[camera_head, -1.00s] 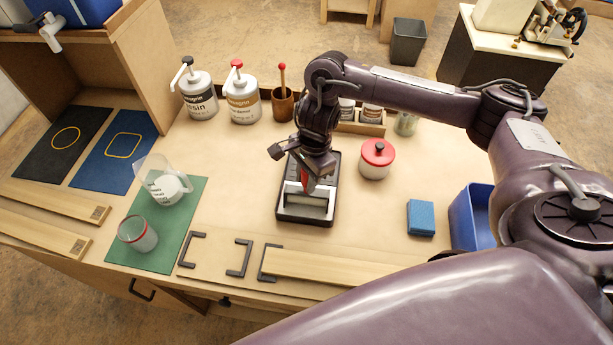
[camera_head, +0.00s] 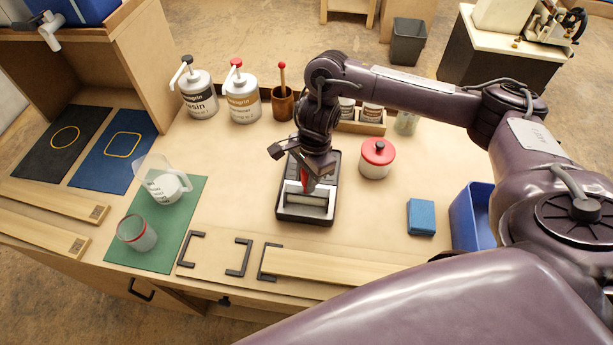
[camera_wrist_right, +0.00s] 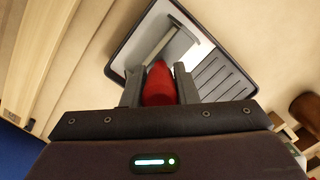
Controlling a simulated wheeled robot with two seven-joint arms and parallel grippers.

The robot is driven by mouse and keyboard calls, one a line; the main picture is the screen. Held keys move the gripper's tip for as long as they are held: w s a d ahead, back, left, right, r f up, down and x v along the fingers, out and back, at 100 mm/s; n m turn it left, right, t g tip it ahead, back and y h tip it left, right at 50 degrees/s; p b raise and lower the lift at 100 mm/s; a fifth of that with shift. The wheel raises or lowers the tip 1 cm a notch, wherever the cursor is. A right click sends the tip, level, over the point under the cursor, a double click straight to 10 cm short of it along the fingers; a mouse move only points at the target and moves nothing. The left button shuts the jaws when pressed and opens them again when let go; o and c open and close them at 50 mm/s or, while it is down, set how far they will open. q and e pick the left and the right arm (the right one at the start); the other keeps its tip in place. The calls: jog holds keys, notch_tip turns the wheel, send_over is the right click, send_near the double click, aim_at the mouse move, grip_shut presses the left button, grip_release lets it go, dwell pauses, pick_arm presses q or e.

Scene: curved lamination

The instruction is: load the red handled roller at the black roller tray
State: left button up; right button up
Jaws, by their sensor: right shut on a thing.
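The black roller tray (camera_head: 306,217) stands on the middle of the bench. The roller's red handle (camera_head: 306,182) shows under my right gripper (camera_head: 307,176), over the tray. In the right wrist view the red handle (camera_wrist_right: 159,84) is between the two fingers of my right gripper (camera_wrist_right: 159,88), which is shut on it. The pale roller head (camera_wrist_right: 156,48) lies across the tray's smooth end, near the tray's ribbed part (camera_wrist_right: 222,76). I cannot tell whether the roller touches the tray floor. My left gripper is not in view.
A red-lidded pot (camera_head: 377,158) stands right of the tray, with a blue sponge (camera_head: 421,217) and a blue bin (camera_head: 470,218) farther right. A jug (camera_head: 165,187) and a cup (camera_head: 137,234) stand on the green mat (camera_head: 193,215).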

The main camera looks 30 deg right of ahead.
aim_at(302, 169)
dwell(0.5)
notch_tip(302, 169, up, 7)
jog(key=p, duration=0.6)
dwell(0.8)
jog(key=shift+w+a+n+b, duration=0.3)
jog(key=shift+a+b, duration=0.1)
jog(key=shift+a, duration=0.1)
jog(key=shift+s+a+r+n+g+b, duration=0.15)
jog(key=shift+s+a+r+n+b, duration=0.55)
jog(key=shift+b, duration=1.1)
jog(key=shift+s+d+f+n+g+b, duration=0.1)
jog(key=shift+s+n+b, duration=0.3)
jog(key=shift+n+b, duration=1.1)
jog(key=shift+s+a+r+n+g+b, duration=0.15)
jog(key=shift+s+a+r+n+b, duration=0.35)
jog(key=shift+b, duration=1.65)
jog(key=shift+d+f, duration=0.1)
jog(key=shift+d, duration=0.1)
